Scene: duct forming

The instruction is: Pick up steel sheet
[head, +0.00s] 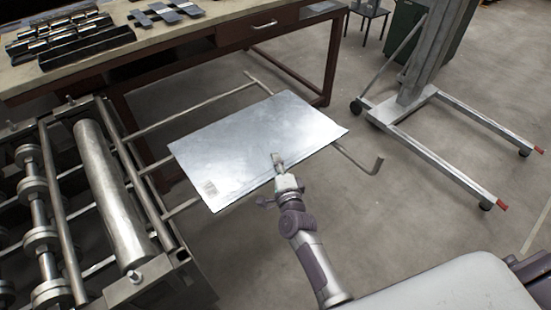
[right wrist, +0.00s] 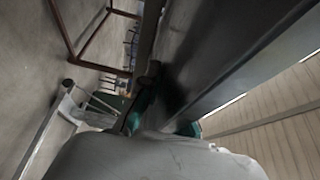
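The steel sheet (head: 258,135) is a flat, shiny grey rectangle lying across the thin support bars beside the roller machine. A small printed label shows near its left corner. My right gripper (head: 277,160) is at the middle of the sheet's near edge, with a finger over the top face. The lower finger is hidden by the sheet. In the right wrist view, the sheet (right wrist: 225,45) appears as a large dark surface running up from the fingers. Whether the fingers are closed on it is unclear. My left gripper is not in view.
The roller machine (head: 110,190) stands at the left. A workbench (head: 190,40) with dark metal parts is behind the sheet. A lift stand (head: 415,90) with long floor legs is at the right. A hooked bar end (head: 375,166) sticks out past the sheet. Open floor lies between.

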